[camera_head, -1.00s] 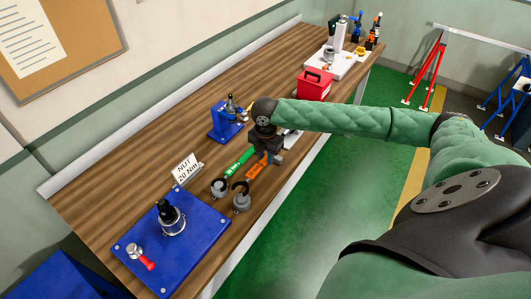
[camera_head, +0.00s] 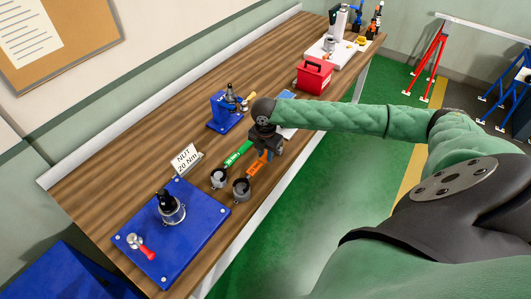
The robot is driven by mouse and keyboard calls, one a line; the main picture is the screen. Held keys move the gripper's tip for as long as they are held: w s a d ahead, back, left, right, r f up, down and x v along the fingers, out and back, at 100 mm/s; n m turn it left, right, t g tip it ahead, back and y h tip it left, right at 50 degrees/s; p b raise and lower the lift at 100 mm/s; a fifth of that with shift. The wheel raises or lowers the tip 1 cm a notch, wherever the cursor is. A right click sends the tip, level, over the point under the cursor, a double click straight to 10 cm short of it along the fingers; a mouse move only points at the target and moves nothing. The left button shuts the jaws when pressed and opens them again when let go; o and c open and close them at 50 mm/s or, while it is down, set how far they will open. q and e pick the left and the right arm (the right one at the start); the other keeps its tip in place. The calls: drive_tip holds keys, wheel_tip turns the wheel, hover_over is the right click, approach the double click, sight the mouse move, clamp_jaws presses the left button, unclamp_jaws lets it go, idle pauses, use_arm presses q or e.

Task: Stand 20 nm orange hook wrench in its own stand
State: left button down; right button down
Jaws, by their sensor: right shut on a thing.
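The orange hook wrench (camera_head: 255,168) is held by my right gripper (camera_head: 268,153), which is shut on its handle near the front edge of the bench. Its hook end points down-left to a grey round holder (camera_head: 241,190); I cannot tell whether it is seated in it or just above it. A green wrench (camera_head: 237,154) lies to the left, its end at a second grey holder (camera_head: 219,180). My left gripper is not in view.
A "NUT 20 Nm" sign (camera_head: 185,160) stands behind the holders. A blue plate (camera_head: 205,233) with a black-topped fixture (camera_head: 171,209) and a red-handled tool (camera_head: 143,247) is at the near left. A blue fixture (camera_head: 222,112) and a red box (camera_head: 314,77) stand farther back.

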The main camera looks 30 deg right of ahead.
drive_tip(key=shift+r, duration=0.1)
drive_tip(key=shift+p, duration=0.45)
drive_tip(key=shift+p, duration=0.55)
idle(1.0)
drive_tip(key=shift+f, duration=1.05)
idle(0.3)
idle(1.4)
idle(0.9)
drive_tip(key=c, duration=1.1)
unclamp_jaws()
